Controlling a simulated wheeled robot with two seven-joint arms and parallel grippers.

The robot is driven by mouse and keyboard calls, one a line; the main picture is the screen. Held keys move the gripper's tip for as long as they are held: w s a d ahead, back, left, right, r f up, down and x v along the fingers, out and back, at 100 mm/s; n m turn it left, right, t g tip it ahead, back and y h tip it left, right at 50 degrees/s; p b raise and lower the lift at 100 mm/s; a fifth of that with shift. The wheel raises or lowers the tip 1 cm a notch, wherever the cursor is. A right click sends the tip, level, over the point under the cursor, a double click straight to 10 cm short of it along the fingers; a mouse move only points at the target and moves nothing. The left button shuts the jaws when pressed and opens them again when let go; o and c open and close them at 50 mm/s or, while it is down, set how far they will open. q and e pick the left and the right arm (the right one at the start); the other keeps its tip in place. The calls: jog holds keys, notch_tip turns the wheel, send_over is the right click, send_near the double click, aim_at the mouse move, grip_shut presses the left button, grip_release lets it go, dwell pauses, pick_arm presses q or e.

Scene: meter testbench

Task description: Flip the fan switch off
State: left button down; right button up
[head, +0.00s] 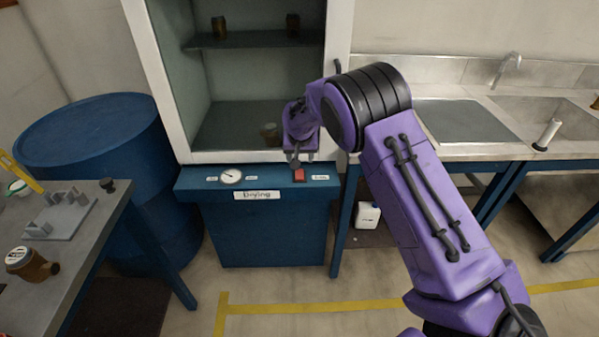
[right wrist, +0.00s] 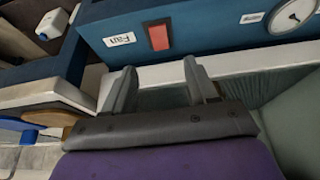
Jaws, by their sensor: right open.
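The fan switch is a red rocker (head: 299,175) on the blue front panel of the drying cabinet, and it also shows in the right wrist view (right wrist: 158,36) beside a white "Fan" label (right wrist: 119,39). My right gripper (head: 296,160) hangs just above the switch in the head view. In the right wrist view its two fingers (right wrist: 158,82) are apart with nothing between them, and the switch lies beyond their tips. I cannot tell which way the rocker is tilted. My left gripper is not in view.
A round dial (head: 231,176) and a "Drying" label (head: 257,195) are on the same panel. The open cabinet (head: 225,90) stands above it. A blue drum (head: 95,140) is at left, a grey bench (head: 75,240) in front of it, and a sink counter (head: 470,120) at right.

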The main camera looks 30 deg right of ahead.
aim_at(300, 175)
jog(key=p+x, duration=0.1)
jog(key=x, duration=0.9)
jog(key=shift+d+f, duration=0.1)
jog(key=shift+f, duration=0.25)
